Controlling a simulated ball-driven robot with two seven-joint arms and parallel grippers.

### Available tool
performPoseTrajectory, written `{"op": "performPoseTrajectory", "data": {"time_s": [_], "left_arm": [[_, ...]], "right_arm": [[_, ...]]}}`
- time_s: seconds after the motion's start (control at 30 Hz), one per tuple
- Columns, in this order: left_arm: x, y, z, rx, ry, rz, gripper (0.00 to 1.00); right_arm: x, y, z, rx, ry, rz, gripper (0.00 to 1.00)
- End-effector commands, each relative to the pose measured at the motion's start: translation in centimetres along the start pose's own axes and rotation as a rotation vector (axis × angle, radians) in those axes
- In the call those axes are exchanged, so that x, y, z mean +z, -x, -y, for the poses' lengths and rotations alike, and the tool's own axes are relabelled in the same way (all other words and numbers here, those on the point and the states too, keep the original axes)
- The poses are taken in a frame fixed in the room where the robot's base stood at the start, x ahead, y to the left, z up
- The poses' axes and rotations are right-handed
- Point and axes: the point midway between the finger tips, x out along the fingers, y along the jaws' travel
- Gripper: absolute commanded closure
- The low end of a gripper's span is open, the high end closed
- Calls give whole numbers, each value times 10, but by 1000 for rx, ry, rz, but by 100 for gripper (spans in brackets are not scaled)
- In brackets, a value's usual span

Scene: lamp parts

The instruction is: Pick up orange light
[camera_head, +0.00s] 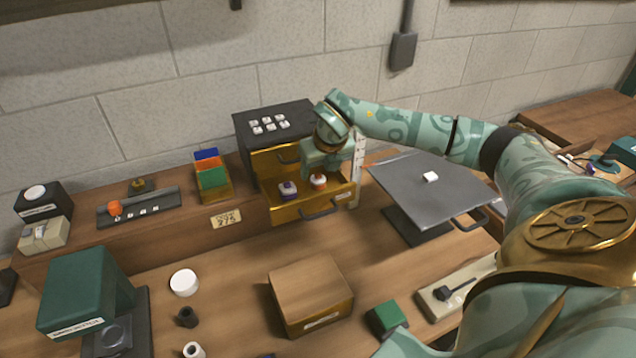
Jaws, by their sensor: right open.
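Two small white-topped pieces sit in the open lower drawer (317,203) of the dark-topped cabinet. One has an orange-brown part (319,181) and the other has a purple part (288,188). My right gripper (325,168) reaches in from the right, open, over the drawer, close above and behind the orange-toned piece. Its fingertips are partly hard to make out, and I cannot tell if they touch anything. A separate orange knob-like piece (114,208) sits on a dark tray (165,200) at the left. My left gripper is not in view.
Colored cards (210,170) in a holder stand left of the cabinet. A wooden box (310,290) and a green box (78,287) stand in front. The wall closes the back.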

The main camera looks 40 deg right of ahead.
Motion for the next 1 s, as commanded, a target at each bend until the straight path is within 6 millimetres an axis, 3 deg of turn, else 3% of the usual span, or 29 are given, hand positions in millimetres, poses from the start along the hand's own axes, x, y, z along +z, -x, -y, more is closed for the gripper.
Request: {"op": "performPoseTrajectory", "data": {"time_s": [0.17, 0.43, 0.6, 1.0], "left_arm": [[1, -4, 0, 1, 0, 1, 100], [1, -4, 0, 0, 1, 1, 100], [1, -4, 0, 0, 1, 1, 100], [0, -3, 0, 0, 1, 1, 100]], "right_arm": [[-2, -26, 1, 0, -1, -1, 40], [-1, -28, 2, 0, 0, 0, 40], [-1, -28, 2, 0, 0, 0, 88], [1, -24, 2, 0, -1, 1, 88]]}}
